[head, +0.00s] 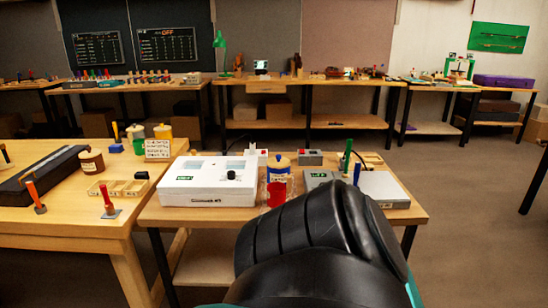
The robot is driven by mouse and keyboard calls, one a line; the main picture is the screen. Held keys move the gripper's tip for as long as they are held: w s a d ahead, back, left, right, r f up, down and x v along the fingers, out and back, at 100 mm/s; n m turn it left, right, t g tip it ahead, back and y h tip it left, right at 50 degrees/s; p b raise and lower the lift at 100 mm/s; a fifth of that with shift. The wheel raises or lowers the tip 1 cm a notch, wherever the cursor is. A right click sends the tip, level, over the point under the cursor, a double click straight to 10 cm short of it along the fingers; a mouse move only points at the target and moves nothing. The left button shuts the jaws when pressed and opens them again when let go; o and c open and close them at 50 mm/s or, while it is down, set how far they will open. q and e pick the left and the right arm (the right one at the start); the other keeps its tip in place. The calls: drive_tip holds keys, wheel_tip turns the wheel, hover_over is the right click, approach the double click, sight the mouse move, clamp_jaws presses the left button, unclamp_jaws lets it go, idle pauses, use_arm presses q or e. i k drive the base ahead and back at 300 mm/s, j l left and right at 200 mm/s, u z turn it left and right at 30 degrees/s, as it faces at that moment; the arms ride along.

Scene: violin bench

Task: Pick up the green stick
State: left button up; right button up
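A green stick (347,154) stands upright at the right part of the small wooden table (170,212) in front of me. It is by a grey flat box (382,187), and its lower end is too small to make out clearly. A shorter blue stick (357,171) stands just in front of it. A large black link of my own arm fills the lower middle and hides part of the table's front edge. Neither of my grippers shows in the head view, and nothing is seen holding the green stick.
A white box (208,190), a red cup (276,194) and a blue-lidded jar (280,166) stand left of the sticks. A longer wooden bench (60,215) with red-handled tools adjoins at left. Open floor (470,200) lies to the right.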

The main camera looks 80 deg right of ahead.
sight(345, 175)
drive_tip(key=z, duration=3.1)
drive_tip(key=i+z, duration=0.35)
drive_tip(key=i, duration=0.45)
